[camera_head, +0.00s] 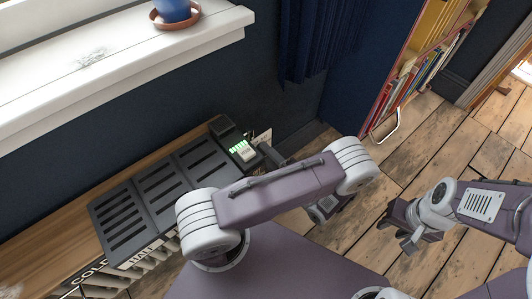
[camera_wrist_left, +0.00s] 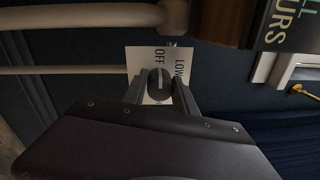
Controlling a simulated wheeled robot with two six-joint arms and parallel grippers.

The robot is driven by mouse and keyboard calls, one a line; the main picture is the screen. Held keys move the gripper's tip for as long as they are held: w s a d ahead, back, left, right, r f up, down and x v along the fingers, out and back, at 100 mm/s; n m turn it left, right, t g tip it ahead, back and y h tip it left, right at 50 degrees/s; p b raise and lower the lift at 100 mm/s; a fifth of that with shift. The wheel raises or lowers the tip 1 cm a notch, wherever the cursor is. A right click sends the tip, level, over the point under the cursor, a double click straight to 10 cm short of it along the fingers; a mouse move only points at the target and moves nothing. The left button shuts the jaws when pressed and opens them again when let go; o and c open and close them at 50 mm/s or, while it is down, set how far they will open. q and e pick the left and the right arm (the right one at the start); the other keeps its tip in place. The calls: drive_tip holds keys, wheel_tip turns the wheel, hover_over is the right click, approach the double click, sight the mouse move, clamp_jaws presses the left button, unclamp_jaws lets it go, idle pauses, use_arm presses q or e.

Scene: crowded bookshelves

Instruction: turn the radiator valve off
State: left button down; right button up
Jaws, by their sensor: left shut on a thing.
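The radiator valve is a dark round knob (camera_wrist_left: 159,79) in front of a white card (camera_wrist_left: 147,62) marked OFF and LOW, in the left wrist view. A pale line on the knob runs up the picture, between the two words. My left gripper (camera_wrist_left: 159,92) has one finger on each side of the knob and is shut on it. In the head view the white card (camera_head: 265,136) shows at the radiator's right end, and my left arm hides most of the valve area. My right gripper (camera_head: 398,229) is open and empty above the floor at the right.
A blue curtain (camera_head: 315,40) and a bookcase (camera_head: 398,100) stand beyond. The wooden floor (camera_head: 450,145) is clear.

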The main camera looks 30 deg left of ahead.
use_arm(q)
drive_tip(key=shift+f, duration=0.1)
drive_tip(key=c, duration=1)
unclamp_jaws()
drive_tip(key=shift+d, duration=0.1)
drive_tip(key=p+v, duration=0.2)
drive_tip(key=v, duration=0.7)
